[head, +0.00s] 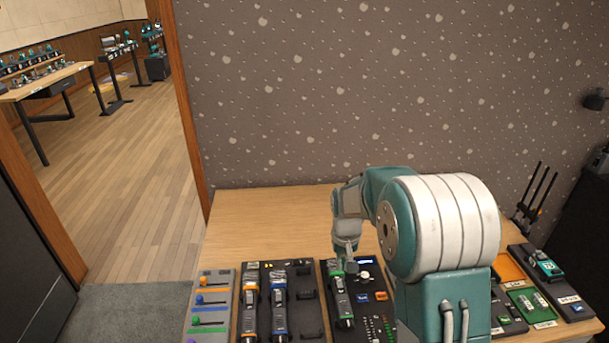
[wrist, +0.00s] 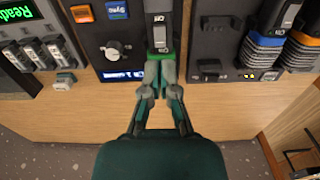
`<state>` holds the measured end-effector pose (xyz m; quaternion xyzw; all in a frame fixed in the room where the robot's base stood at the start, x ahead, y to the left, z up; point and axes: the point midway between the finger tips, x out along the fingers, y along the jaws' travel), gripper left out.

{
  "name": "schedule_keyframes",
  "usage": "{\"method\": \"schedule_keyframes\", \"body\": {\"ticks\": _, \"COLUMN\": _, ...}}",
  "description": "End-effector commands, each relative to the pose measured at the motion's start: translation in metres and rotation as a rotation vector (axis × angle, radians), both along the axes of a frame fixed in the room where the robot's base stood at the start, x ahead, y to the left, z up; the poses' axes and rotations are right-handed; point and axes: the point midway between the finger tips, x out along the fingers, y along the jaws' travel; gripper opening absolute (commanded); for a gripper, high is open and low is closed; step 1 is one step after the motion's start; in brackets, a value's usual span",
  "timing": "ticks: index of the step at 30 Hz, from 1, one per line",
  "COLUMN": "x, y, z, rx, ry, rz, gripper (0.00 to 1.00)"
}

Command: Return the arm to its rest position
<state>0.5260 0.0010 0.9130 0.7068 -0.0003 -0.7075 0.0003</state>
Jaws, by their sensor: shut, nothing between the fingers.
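My arm (head: 440,225) reaches out over the table, bent, with its wrist pointing down. My gripper (head: 350,264) is low over the control panels, close to the green-marked switch unit (head: 339,290). In the wrist view my gripper (wrist: 160,72) has its fingers together and empty. The fingertips are at the green end of the switch unit (wrist: 159,30); I cannot tell whether they touch it.
The wooden table (head: 262,213) is bare behind the panels. Orange and blue switch units (head: 265,300) and a coloured slider panel (head: 208,308) stand to the left. More modules (head: 530,300) lie on the right. A speckled wall (head: 350,90) rises behind.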

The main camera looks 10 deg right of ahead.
Motion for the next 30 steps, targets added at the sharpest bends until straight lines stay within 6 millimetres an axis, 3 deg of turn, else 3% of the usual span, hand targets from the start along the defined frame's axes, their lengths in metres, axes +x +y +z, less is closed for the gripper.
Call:
{"method": "schedule_keyframes", "body": {"ticks": 4, "x": -0.006, "y": 0.0, "z": 0.017, "rx": 0.0, "ry": -0.022, "rz": 0.0, "gripper": 0.0}}
{"method": "schedule_keyframes", "body": {"ticks": 11, "x": -0.034, "y": 0.0, "z": 0.067, "rx": 0.0, "ry": -0.087, "rz": 0.0, "gripper": 0.0}}
{"method": "schedule_keyframes", "body": {"ticks": 21, "x": -0.086, "y": 0.0, "z": 0.126, "rx": 0.0, "ry": -0.183, "rz": 0.0, "gripper": 0.0}}
{"method": "schedule_keyframes", "body": {"ticks": 30, "x": -0.138, "y": 0.0, "z": 0.164, "rx": 0.0, "ry": -0.267, "rz": 0.0, "gripper": 0.0}}
